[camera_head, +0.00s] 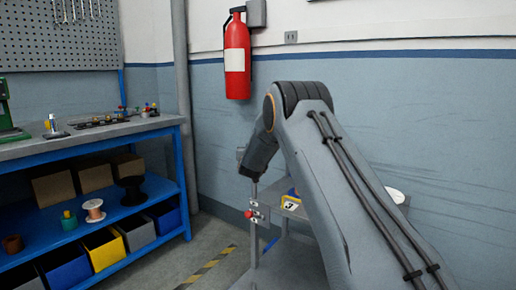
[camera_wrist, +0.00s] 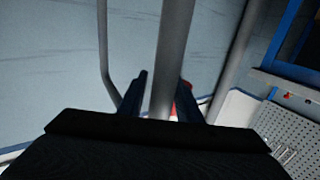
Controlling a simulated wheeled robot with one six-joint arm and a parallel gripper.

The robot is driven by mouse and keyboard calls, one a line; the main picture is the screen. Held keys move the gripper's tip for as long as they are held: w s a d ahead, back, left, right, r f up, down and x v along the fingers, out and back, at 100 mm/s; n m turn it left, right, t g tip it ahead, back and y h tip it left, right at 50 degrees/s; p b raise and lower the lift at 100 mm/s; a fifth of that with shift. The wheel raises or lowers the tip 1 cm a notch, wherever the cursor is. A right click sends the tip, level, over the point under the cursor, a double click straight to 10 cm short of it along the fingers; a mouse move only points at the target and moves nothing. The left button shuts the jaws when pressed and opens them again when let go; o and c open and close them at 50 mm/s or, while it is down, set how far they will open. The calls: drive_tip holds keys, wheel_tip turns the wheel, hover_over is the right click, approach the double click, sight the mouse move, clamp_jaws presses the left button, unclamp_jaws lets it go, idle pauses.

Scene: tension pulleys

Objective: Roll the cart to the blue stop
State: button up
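The cart (camera_head: 285,265) is a grey wheeled frame, partly hidden behind my arm in the head view. In the wrist view, which is upside down, a grey post (camera_wrist: 168,60) runs between my gripper's two dark fingers (camera_wrist: 163,92). A gap shows beside the post, so the fingers look open around it. I cannot make out the blue stop with certainty.
A blue workbench (camera_head: 110,143) with bins stands at the left. A red fire extinguisher (camera_head: 237,60) hangs on the wall behind. Yellow-black tape (camera_head: 207,267) marks the floor left of the cart, where some floor is clear. A grey pipe (camera_head: 182,90) runs up the wall.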

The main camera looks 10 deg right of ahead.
drive_tip(key=shift+o, duration=0.5)
drive_tip(key=shift+a+f, duration=0.1)
drive_tip(key=shift+a, duration=0.1)
drive_tip(key=p+v, duration=0.1)
drive_tip(key=v, duration=0.7)
drive_tip(key=shift+d, duration=0.1)
